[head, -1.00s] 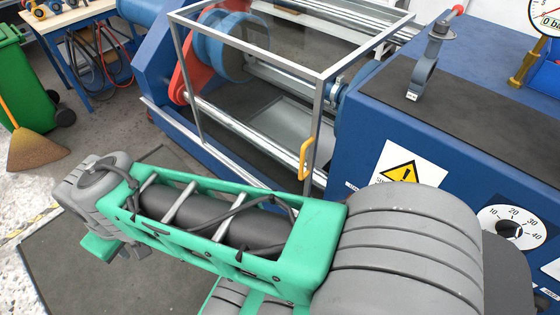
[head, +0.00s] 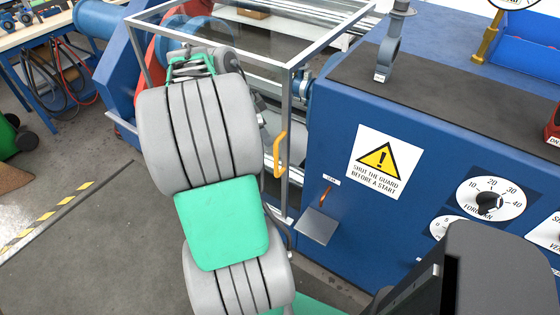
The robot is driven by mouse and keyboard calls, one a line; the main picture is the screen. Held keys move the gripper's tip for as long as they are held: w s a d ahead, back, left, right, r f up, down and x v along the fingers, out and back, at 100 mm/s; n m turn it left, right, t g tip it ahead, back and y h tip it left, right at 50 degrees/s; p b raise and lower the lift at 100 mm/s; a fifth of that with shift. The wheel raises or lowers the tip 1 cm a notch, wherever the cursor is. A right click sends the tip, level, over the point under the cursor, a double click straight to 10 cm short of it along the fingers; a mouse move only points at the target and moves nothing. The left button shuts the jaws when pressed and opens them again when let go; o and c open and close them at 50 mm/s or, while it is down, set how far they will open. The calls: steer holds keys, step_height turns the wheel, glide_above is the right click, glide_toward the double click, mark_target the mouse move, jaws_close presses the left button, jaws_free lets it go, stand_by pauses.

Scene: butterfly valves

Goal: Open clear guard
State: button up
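The clear guard (head: 290,110) is a box-like metal frame with see-through panels over the front of the blue machine. It looks closed. Its yellow handle (head: 280,155) is upright on the front right post. My arm stands in front of the guard's left and middle part, with its far end left of the handle and apart from it in the picture.
A grey bracket (head: 391,50) stands on top. A workbench (head: 40,35) is at the far left.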

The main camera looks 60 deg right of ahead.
steer(key=x, duration=1.2)
steer(key=shift+s+r+b, duration=0.1)
steer(key=shift+b, duration=0.2)
jaws_close()
steer(key=shift+r, duration=0.1)
stand_by(0.6)
